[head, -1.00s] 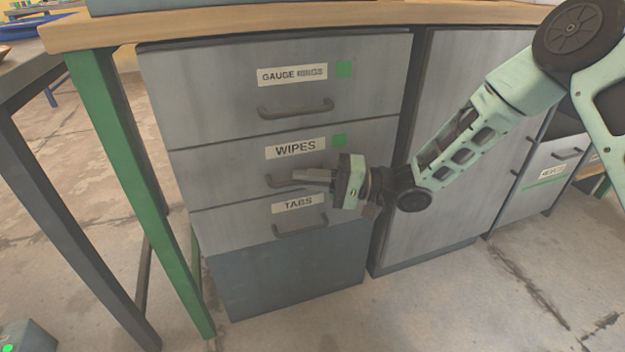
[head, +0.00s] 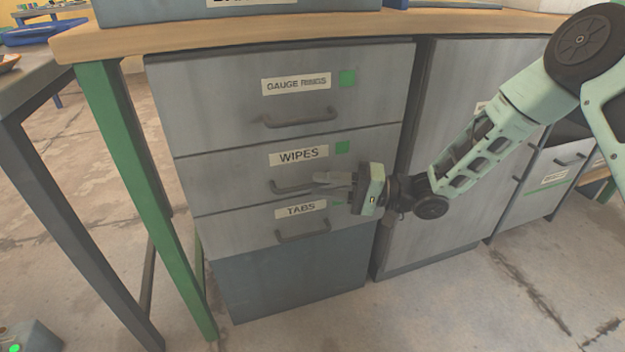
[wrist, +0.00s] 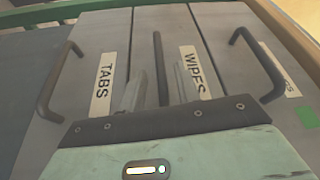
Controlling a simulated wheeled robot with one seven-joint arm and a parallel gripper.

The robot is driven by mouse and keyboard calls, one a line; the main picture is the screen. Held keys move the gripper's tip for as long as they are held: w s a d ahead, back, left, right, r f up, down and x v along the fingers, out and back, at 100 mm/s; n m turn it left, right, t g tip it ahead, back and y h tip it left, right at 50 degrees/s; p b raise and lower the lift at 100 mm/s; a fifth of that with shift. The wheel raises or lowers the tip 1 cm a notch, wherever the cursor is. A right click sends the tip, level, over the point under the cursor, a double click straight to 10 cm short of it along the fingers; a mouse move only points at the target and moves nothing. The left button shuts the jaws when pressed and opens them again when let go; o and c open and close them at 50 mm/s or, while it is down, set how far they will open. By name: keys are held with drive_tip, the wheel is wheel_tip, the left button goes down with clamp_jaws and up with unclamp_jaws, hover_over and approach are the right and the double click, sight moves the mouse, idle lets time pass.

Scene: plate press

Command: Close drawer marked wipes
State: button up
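The wipes drawer (head: 230,178) is the middle grey drawer of the cabinet, with a white WIPES label and a green square. Its front looks about flush with the drawers above and below; I cannot make out any gap. Its dark bar handle (head: 290,187) is partly hidden behind my gripper (head: 332,180). My gripper is open at the right end of this handle. In the wrist view the handle (wrist: 158,60) runs between the two spread fingers (wrist: 160,88), with space on each side. I cannot tell whether a finger touches it.
The gauge rings drawer (head: 220,100) is above and the tabs drawer (head: 235,236) below, both with bar handles. A wooden worktop (head: 200,28) overhangs the cabinet. A green table leg (head: 145,205) stands at left. The floor in front is clear.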

drive_tip(key=s+d+f+p, duration=0.1)
drive_tip(key=d+p, duration=0.2)
drive_tip(key=d, duration=1.1)
drive_tip(key=shift+s+p, duration=0.2)
drive_tip(key=shift+p, duration=0.2)
